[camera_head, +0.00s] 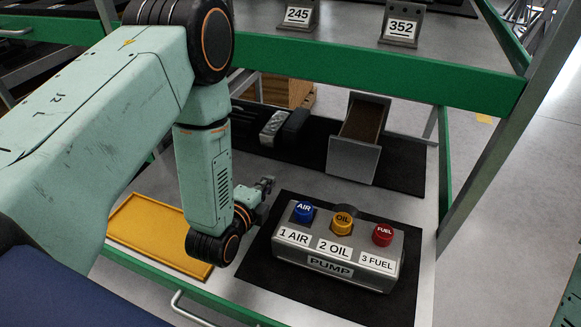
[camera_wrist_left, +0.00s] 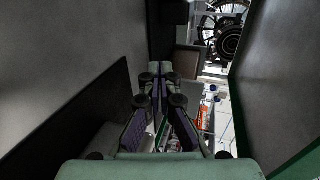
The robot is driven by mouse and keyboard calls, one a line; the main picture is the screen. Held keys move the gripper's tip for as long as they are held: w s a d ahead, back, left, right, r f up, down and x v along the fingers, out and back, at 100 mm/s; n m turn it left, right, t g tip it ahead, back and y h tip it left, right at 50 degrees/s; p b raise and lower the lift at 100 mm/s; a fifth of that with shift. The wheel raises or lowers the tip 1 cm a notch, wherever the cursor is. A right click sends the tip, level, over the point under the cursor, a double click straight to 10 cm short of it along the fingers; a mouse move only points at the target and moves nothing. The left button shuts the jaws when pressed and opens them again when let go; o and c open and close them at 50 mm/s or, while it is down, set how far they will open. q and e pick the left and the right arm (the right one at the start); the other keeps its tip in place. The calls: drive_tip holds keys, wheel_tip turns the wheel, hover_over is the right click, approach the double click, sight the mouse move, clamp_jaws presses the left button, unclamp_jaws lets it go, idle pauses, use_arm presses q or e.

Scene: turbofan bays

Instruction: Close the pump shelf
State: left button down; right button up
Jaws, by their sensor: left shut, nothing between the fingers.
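The pump shelf (camera_head: 427,240) is a light grey shelf with a green front edge and a metal handle (camera_head: 190,312) at the lower left. On it stands the grey pump block (camera_head: 335,262), labelled PUMP, with blue AIR, yellow OIL and red FUEL caps, on a black mat. My left gripper (camera_head: 268,183) is over the shelf, behind and left of the pump block, apart from the handle. Its fingers are shut and empty; they also show in the wrist view (camera_wrist_left: 158,88). The shelf's front is partly cut off by the frame. My right gripper is out of view.
A yellow tray (camera_head: 140,236) lies left of the pump block. A grey open bin (camera_head: 354,160) and dark parts sit behind on a black mat.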

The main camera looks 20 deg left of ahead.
sight(293, 156)
use_arm(q)
drive_tip(key=shift+s+d+f+b, duration=0.15)
drive_tip(key=shift+d+f+b, duration=0.15)
drive_tip(key=shift+w+a+f, duration=0.1)
drive_tip(key=shift+w+a, duration=0.05)
drive_tip(key=shift+w, duration=0.1)
drive_tip(key=b+x, duration=0.1)
drive_tip(key=x, duration=0.3)
drive_tip(key=b+x, duration=0.1)
drive_tip(key=x, duration=0.3)
drive_tip(key=b+x, duration=0.1)
drive_tip(key=x, duration=0.3)
drive_tip(key=shift+w+a+r, duration=0.15)
drive_tip(key=shift+w+r, duration=0.15)
drive_tip(key=shift+w, duration=0.1)
drive_tip(key=shift+w+r, duration=0.15)
drive_tip(key=shift+w, duration=0.2)
drive_tip(key=shift+w, duration=0.1)
